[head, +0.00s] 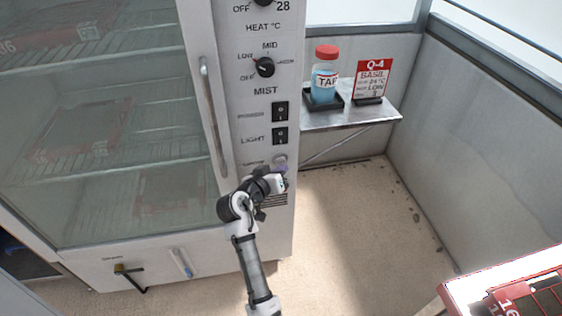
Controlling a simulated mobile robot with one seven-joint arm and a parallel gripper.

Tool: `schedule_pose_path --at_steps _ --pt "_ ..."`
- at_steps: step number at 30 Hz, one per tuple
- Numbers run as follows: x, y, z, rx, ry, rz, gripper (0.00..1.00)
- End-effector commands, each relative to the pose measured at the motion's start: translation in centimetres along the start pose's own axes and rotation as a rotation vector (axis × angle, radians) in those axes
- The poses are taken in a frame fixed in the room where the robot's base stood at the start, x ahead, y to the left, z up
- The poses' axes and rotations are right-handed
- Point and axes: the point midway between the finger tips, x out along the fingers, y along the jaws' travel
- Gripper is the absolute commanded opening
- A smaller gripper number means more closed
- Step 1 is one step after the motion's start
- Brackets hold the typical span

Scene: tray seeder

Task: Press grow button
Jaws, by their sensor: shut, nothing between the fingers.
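The cabinet's control panel (264,112) faces me in the head view. Below the LIGHT switch (280,136) is a small pale, faintly purple round control (280,160) beside a label too small to read; it may be the grow button. My gripper (281,178) is shut and empty just below this control, very close to the panel. My gripper partly covers the control's lower side, and I cannot tell whether they touch.
The glass-doored cabinet (100,130) has a long vertical handle (213,115) left of the panel. A red tray (515,290) is at lower right. The floor between is clear.

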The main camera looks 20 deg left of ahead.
Motion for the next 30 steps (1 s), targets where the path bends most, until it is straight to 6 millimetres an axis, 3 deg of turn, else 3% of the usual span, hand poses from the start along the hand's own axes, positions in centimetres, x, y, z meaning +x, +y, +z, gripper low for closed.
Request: schedule_pose_path --at_steps 13,30 --pt "-0.5 0.3 0.4 -0.001 -0.001 0.0 0.0" --pt "-3.7 2.8 2.8 0.0 -0.001 0.0 0.0"
